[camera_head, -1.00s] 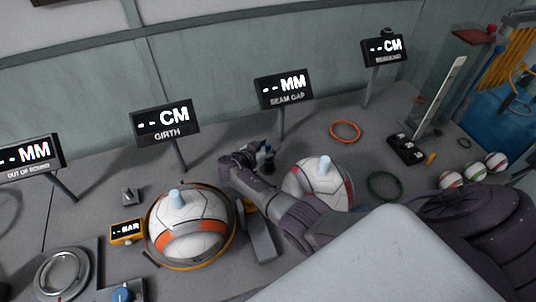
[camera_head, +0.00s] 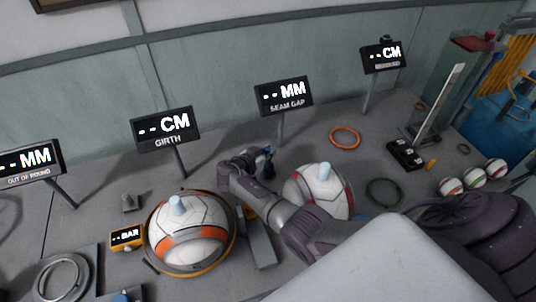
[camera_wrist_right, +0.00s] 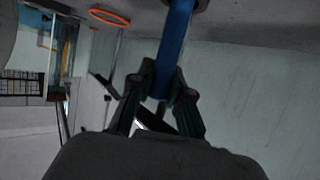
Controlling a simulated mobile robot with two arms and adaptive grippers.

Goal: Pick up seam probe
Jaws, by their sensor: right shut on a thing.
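The seam probe (camera_wrist_right: 176,45) is a blue rod in the right wrist view, running from between the fingers up to a dark round base at the top edge. My right gripper (camera_wrist_right: 162,90) is shut on the rod. In the head view the right gripper (camera_head: 262,156) is beside a small dark upright piece (camera_head: 269,170) with blue at its top, in front of the seam gap display (camera_head: 284,95). The gripper partly hides the probe there. Whether the probe is clear of the table I cannot tell. My left gripper is not in view.
A white and red ball (camera_head: 318,195) stands close right of my right arm. A white and orange ball (camera_head: 188,232) sits in a ring at left. Orange (camera_head: 345,137) and green (camera_head: 384,191) rings lie at right. Other displays line the back.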

